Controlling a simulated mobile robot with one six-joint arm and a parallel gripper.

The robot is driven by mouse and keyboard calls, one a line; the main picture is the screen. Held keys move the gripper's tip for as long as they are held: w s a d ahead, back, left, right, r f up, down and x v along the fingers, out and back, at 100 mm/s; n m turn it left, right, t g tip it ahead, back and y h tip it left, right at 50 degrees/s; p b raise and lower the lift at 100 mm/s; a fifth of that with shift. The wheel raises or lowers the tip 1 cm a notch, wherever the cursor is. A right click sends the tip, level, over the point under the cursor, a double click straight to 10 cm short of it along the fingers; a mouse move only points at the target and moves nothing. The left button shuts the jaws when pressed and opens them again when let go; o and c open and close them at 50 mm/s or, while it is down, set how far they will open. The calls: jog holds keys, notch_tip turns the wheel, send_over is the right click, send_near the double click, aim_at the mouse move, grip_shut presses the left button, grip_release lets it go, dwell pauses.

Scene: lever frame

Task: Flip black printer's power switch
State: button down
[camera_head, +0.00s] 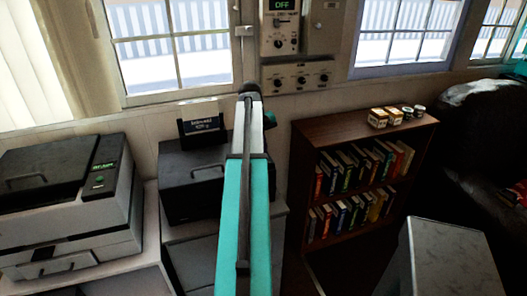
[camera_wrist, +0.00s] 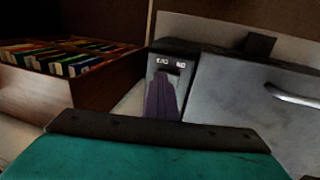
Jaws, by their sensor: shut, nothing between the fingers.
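The black printer (camera_head: 190,185) is a dark box left of my arm in the head view, partly hidden by the arm. In the wrist view, a dark grey body with a silver handle (camera_wrist: 295,98), probably this printer, fills the right side. A narrow panel (camera_wrist: 173,62) with small white markings stands at its left edge; I cannot read them surely or tell the switch's position. My gripper (camera_wrist: 164,80) appears as a dark purple-grey wedge, shut and empty, in front of this panel and covering its lower part. I cannot tell whether it touches. The arm hides my gripper in the head view.
A larger grey-white printer (camera_head: 70,230) is at the left. A brown bookcase (camera_head: 350,125) with small boxes on top stands at the right. Wall control boxes (camera_head: 297,78) are behind my arm.

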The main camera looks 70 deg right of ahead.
jog(key=shift+a+f, duration=0.25)
jog(key=shift+f, duration=0.2)
jog(key=shift+w+a, duration=0.4)
jog(key=shift+w, duration=0.2)
jog(key=shift+w+r+p, duration=0.15)
jog(key=shift+r+p, duration=0.3)
jog(key=shift+p, duration=0.15)
jog(key=shift+r, duration=0.35)
notch_tip(320, 180, up, 13)
jog(key=w+a+p, duration=0.1)
jog(key=p, duration=0.8)
jog(key=shift+w, duration=0.1)
